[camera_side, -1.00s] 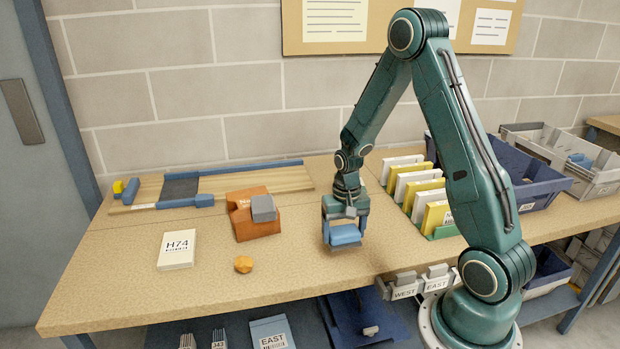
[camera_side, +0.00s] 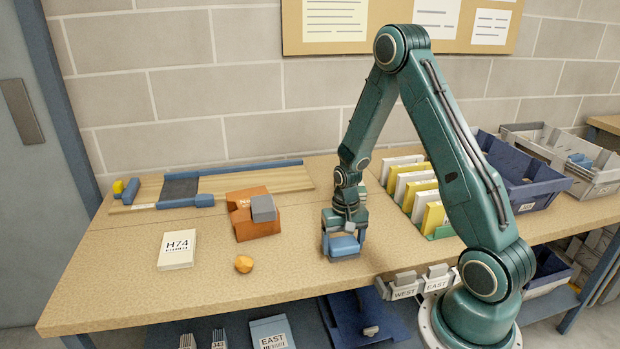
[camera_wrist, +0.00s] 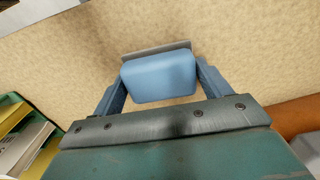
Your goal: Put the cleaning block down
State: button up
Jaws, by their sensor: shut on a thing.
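The cleaning block (camera_side: 343,246) is blue with a thin grey layer along one side. It is between the fingers of my gripper (camera_side: 343,234), which is shut on it. In the side view the block is low over the front part of the bench top (camera_side: 300,270); I cannot tell whether it touches the wood. In the wrist view the block (camera_wrist: 158,77) fills the space between the two blue fingers of my gripper (camera_wrist: 160,85), with bare bench around it.
An orange box (camera_side: 257,224) with a grey block (camera_side: 263,208) stands to the left, near an orange lump (camera_side: 243,264) and a white H74 card (camera_side: 177,250). A rack of white and yellow files (camera_side: 415,190) stands to the right. Bare bench lies between.

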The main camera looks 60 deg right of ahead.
aim_at(343, 241)
jog(key=o, duration=1)
notch_tip(343, 241, up, 12)
dwell(0.4)
jog(key=shift+r, duration=0.1)
dwell(0.4)
